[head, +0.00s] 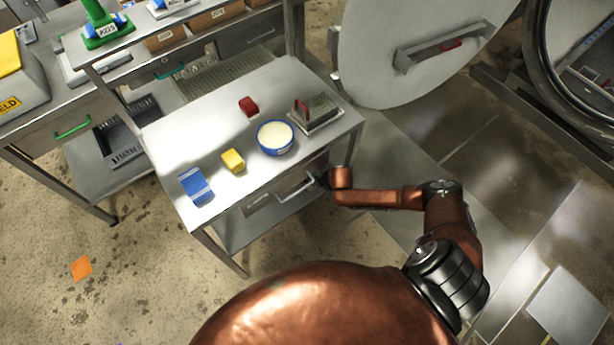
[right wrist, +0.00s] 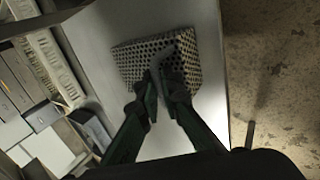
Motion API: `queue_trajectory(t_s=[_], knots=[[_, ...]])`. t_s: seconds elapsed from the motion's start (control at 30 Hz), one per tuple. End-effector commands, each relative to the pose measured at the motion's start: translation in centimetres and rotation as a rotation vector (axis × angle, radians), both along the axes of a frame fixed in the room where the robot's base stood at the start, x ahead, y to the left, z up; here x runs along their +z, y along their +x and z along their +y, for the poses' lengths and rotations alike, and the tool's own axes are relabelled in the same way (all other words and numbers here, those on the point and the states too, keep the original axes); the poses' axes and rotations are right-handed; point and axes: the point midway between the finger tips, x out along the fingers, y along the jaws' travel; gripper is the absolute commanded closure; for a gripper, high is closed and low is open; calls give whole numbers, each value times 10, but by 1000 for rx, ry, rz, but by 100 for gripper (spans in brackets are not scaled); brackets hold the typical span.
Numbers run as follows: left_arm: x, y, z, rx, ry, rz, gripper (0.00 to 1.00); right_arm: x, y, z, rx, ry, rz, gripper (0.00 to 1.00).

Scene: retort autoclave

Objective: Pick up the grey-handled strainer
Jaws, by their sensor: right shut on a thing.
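In the right wrist view a grey perforated metal strainer (right wrist: 130,62) lies on a pale flat surface. A grey handle (right wrist: 155,86) rises from it. My right gripper (right wrist: 165,80) has its two dark green fingers closed together at this handle. In the head view my right arm comes in from the right and ends at the table's front right edge; its fingers are not clearly seen there. A perforated metal block with a red handle (head: 303,113) stands on the tabletop's right end in the head view. My left gripper is not in view.
The steel table (head: 205,125) also bears a white-and-blue bowl (head: 275,137), a yellow block (head: 233,161), a red block (head: 249,106) and a blue block (head: 196,187). The large round autoclave door (head: 385,50) stands open behind.

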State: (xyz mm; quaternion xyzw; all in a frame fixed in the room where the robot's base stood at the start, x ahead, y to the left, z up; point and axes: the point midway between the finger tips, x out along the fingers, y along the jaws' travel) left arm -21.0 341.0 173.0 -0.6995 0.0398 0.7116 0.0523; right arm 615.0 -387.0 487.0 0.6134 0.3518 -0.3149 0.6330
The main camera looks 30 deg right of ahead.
Motion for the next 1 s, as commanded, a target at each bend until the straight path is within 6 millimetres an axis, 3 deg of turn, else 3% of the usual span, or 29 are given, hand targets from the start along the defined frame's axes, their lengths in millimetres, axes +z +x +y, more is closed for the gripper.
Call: queue_trajectory(t_s=[0.47, 0.7, 0.87, 1.0], knots=[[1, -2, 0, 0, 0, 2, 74, 2, 1, 0, 1, 1, -2, 100], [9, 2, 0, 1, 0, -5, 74, 20, 2, 1, 3, 1, -5, 100], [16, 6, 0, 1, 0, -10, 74, 17, -31, -2, 1, 2, 2, 100], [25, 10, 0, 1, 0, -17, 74, 18, -68, -5, -1, 0, 2, 100]])
